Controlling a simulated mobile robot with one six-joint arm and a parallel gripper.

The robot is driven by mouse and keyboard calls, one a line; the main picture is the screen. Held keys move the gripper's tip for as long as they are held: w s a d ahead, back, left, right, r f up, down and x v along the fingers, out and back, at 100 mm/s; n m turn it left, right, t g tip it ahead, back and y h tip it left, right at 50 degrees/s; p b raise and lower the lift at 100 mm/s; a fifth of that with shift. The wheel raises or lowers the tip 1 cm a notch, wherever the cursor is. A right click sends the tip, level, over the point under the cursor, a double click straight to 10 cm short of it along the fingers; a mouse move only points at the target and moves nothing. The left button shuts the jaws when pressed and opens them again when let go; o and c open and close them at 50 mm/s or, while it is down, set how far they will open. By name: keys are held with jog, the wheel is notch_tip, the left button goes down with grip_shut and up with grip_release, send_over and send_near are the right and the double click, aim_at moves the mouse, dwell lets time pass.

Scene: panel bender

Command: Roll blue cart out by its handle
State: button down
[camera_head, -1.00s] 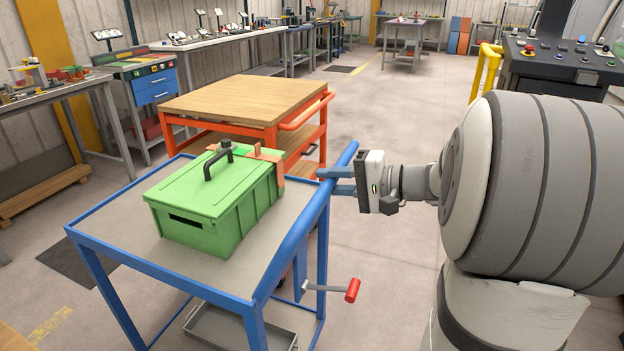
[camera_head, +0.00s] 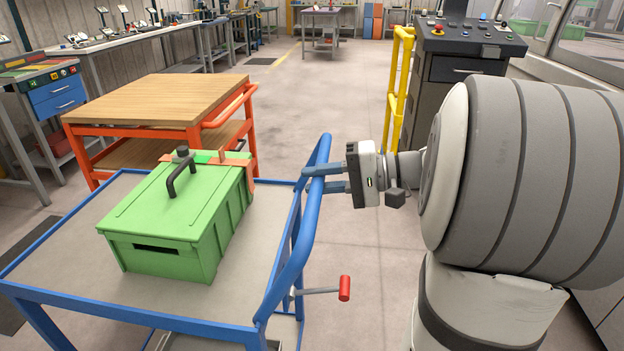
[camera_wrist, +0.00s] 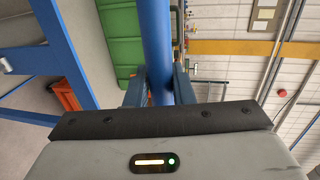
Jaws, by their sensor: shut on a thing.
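The blue cart (camera_head: 82,229) stands at the lower left in the head view, with a grey top and a blue frame. Its blue handle bar (camera_head: 297,247) runs along the right side; it also shows in the wrist view (camera_wrist: 157,45), upright between the fingers. My gripper (camera_head: 322,179) is shut on the handle bar near its far end, reaching from the right; it shows in the wrist view too (camera_wrist: 150,85). A green box (camera_head: 180,215) with a black handle sits on the cart top.
An orange cart with a wooden top (camera_head: 150,100) stands just behind the blue cart. A red-gripped crank (camera_head: 344,288) sticks out below the handle. A yellow rail (camera_head: 398,85) and control console (camera_head: 465,50) stand at the back right. Floor between is clear.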

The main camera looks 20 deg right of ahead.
jog(key=c, duration=1.7)
grip_release()
jog(key=shift+w+r, duration=0.1)
jog(key=shift+w, duration=0.1)
jog(key=shift+o, duration=0.8)
jog(key=shift+w+d, duration=0.1)
jog(key=shift+w, duration=0.05)
jog(key=shift+o, duration=1.2)
jog(key=p+v, duration=0.1)
jog(key=v, duration=0.6)
jog(key=shift+s+d, duration=0.25)
jog(key=shift+d, duration=0.05)
